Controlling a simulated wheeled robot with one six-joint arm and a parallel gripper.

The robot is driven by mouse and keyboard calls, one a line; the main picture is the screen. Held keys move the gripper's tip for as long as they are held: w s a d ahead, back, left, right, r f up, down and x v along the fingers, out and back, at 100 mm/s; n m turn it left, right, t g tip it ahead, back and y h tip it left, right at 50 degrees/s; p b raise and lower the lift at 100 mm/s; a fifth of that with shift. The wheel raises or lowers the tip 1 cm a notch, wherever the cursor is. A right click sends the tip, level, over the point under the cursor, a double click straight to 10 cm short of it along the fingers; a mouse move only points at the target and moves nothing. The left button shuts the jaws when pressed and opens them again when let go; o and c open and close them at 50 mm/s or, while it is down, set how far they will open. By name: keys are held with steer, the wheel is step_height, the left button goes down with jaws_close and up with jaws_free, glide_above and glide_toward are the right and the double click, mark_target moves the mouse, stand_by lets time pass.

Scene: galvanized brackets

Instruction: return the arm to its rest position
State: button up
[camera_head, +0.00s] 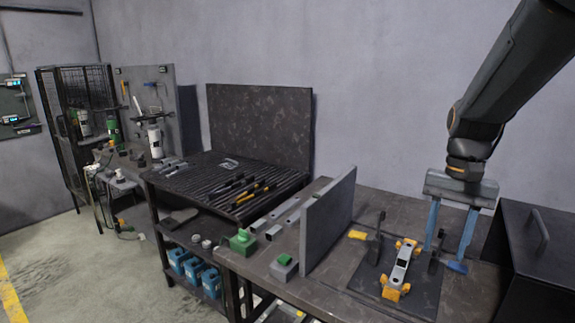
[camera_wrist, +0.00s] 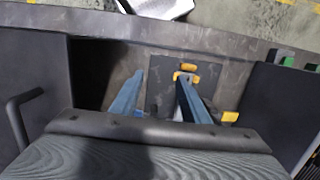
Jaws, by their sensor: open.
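My gripper (camera_head: 449,238) hangs from my arm at the right in the head view, pointing down over the bench. Its two blue fingers are apart with nothing between them that I can make out. In the wrist view my gripper (camera_wrist: 158,85) also shows its spread fingers over the bench. A galvanized bracket (camera_head: 401,262) lies in a fixture with yellow-orange clamps (camera_head: 391,292) on a dark plate (camera_head: 368,277), left of my fingers. In the wrist view one finger covers most of the bracket, and yellow parts (camera_wrist: 187,68) show at its tip.
A grey upright panel (camera_head: 328,220) stands left of the fixture. A dark box with a handle (camera_head: 535,240) stands close at the right. Metal bars (camera_head: 283,215) and green-topped blocks (camera_head: 242,242) lie left of the panel. A slatted table (camera_head: 225,180) with tools is farther left.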

steer(key=s+a+f+n+t, duration=0.1)
steer(key=s+a+f+n, duration=0.2)
steer(key=a, duration=0.4)
steer(key=s+a+f+n+t, duration=0.1)
steer(key=s+a+f+n, duration=0.2)
steer(key=s+a+f, duration=0.3)
steer(key=shift+a+f+n+h, duration=0.35)
steer(key=shift+f+n+h, duration=0.05)
steer(key=shift+f, duration=0.4)
